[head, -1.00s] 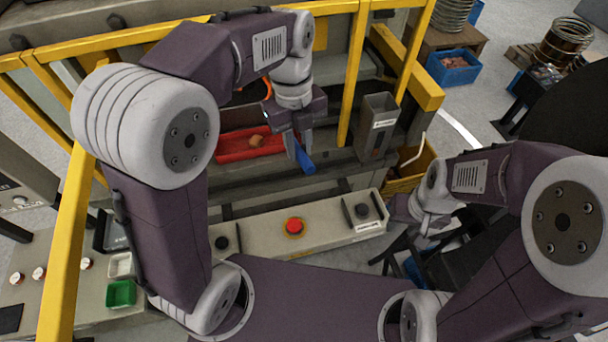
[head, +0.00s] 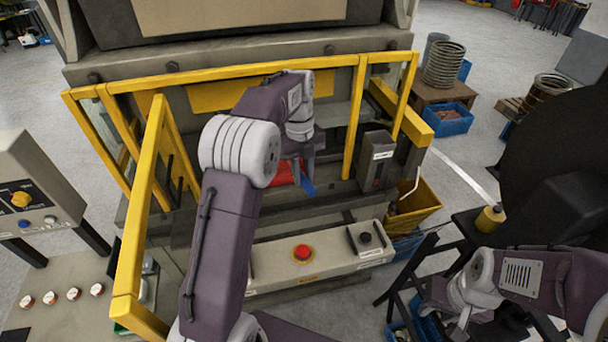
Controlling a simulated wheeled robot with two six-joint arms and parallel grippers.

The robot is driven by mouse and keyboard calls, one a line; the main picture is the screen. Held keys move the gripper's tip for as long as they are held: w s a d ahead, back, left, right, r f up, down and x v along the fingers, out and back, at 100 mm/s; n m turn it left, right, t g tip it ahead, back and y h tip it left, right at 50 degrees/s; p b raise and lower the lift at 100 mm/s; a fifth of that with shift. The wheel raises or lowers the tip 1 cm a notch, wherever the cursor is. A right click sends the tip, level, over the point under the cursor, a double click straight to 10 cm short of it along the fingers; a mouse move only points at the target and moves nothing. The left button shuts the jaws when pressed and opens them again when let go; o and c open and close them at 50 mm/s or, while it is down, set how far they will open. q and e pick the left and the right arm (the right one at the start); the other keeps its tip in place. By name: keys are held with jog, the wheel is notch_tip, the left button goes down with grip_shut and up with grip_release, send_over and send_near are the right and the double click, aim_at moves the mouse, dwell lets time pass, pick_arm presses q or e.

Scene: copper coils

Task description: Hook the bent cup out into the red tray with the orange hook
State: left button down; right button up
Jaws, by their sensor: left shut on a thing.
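My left gripper (head: 302,172) points down over the machine's front, behind the yellow rail. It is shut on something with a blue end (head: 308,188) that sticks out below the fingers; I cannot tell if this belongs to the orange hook. The red tray (head: 283,175) shows only as a small red patch just left of the fingers; my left arm hides most of it. The bent cup and any orange part of the hook do not show now. My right gripper (head: 462,324) is low at the right, away from the tray; its jaw opening is unclear.
The yellow guard rail (head: 355,115) stands close beside my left arm. A grey box (head: 376,160) stands right of the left gripper, with a yellow bin (head: 414,205) beyond it. A control panel with a red button (head: 302,253) lies in front.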

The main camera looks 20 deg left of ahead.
pick_arm(q)
jog(key=shift+s+d, duration=0.25)
jog(key=shift+d, duration=0.1)
jog(key=s+d+b, duration=0.5)
jog(key=s+b, duration=0.1)
jog(key=s, duration=0.2)
jog(key=s+d+b, duration=0.5)
jog(key=s, duration=0.3)
jog(key=shift+d+r+b, duration=0.3)
jog(key=shift+b, duration=0.05)
jog(key=shift+s, duration=0.1)
